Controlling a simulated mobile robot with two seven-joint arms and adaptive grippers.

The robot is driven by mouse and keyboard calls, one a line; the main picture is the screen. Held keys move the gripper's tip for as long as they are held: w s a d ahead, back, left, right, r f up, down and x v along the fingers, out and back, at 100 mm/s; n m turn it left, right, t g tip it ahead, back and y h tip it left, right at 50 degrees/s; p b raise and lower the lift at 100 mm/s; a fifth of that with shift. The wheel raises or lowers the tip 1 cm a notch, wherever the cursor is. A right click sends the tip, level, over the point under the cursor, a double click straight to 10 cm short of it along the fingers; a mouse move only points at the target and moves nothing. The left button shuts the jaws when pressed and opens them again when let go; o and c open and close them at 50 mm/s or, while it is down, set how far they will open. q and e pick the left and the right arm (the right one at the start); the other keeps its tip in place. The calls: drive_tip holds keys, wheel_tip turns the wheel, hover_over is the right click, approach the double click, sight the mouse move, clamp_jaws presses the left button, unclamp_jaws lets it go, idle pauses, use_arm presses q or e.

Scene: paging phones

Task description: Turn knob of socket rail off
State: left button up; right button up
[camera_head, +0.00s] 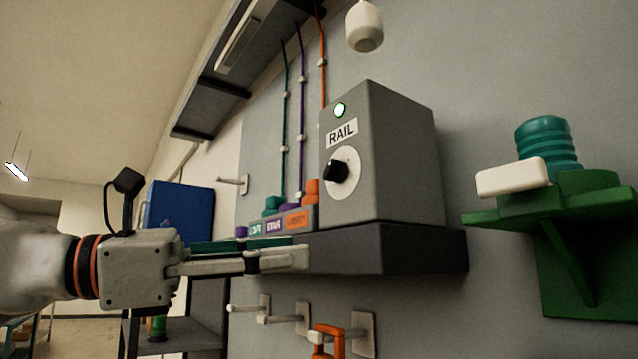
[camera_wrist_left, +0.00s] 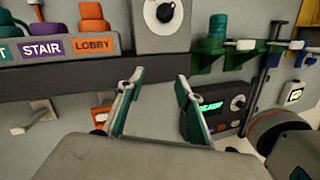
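The grey socket rail box (camera_head: 388,160), labelled RAIL, sits on a dark ledge on the wall. Its black knob (camera_head: 337,171) is on a white round dial on the front face, and a green lamp (camera_head: 340,110) glows above it.
The dark ledge (camera_head: 425,250) juts out under the box. Plugs labelled STAIR and LOBBY (camera_head: 297,221) stand left of it. Wall hooks (camera_head: 362,333) are below, one holding an orange item. A green bracket (camera_head: 600,205) juts out at right. A dark device (camera_wrist_left: 222,112) has a lit green display.

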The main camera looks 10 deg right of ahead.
sight(325, 173)
use_arm(q)
drive_tip(key=s+a+r+m+t+y, duration=0.2)
drive_tip(key=s+r+m+t, duration=0.15)
drive_tip(key=r, duration=0.65)
drive_tip(key=shift+t, duration=0.45)
drive_tip(key=p+x, duration=0.1)
drive_tip(key=x, duration=0.6)
drive_tip(key=shift+d+f+p, duration=0.2)
drive_tip(key=shift+d+p, duration=0.05)
drive_tip(key=shift+p, duration=0.1)
clamp_jaws()
